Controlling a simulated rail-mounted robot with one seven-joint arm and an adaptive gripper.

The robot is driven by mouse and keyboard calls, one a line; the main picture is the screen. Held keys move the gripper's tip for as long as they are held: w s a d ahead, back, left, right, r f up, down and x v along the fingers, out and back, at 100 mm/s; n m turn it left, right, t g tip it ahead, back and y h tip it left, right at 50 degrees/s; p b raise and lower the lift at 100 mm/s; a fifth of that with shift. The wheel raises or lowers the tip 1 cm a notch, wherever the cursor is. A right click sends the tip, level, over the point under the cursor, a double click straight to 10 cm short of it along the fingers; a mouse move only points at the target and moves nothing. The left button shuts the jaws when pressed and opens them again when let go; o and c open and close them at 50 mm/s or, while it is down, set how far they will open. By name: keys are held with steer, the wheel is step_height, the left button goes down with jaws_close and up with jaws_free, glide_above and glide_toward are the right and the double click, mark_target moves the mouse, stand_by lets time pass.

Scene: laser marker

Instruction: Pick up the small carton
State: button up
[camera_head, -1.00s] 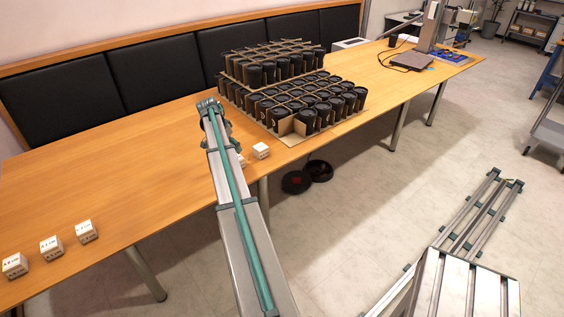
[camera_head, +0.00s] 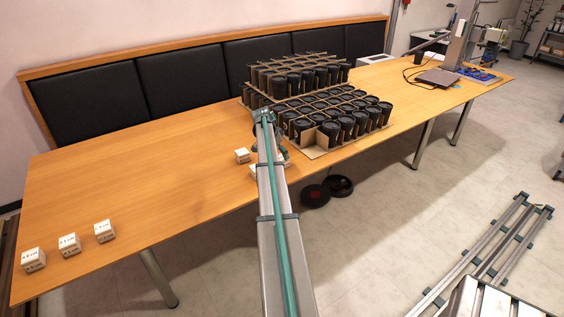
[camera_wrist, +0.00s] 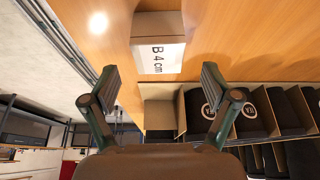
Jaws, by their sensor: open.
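In the wrist view, a small white-and-brown carton (camera_wrist: 158,45) marked "B 4cm" lies on the table ahead of my gripper (camera_wrist: 160,78). My gripper's two fingers are spread, with nothing between them. The carton shows beyond the fingertips, roughly centred between them, with no contact visible. In the head view, one small white carton (camera_head: 242,155) stands just left of my arm. Another (camera_head: 254,171) is partly hidden by my arm. Which of these is in the wrist view, I cannot tell. My arm also hides most of my gripper there.
Three more small cartons stand at the table's left end (camera_head: 69,244). A cardboard rack of black containers (camera_head: 335,115) stands close to the right of my arm. Its divider edges also show in the wrist view (camera_wrist: 160,92). The middle of the table (camera_head: 150,170) is clear.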

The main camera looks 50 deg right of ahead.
steer(key=p+x, duration=0.1)
steer(key=x, duration=0.3)
steer(key=shift+f, duration=0.15)
steer(key=shift+c, duration=0.3)
steer(key=c, duration=1.2)
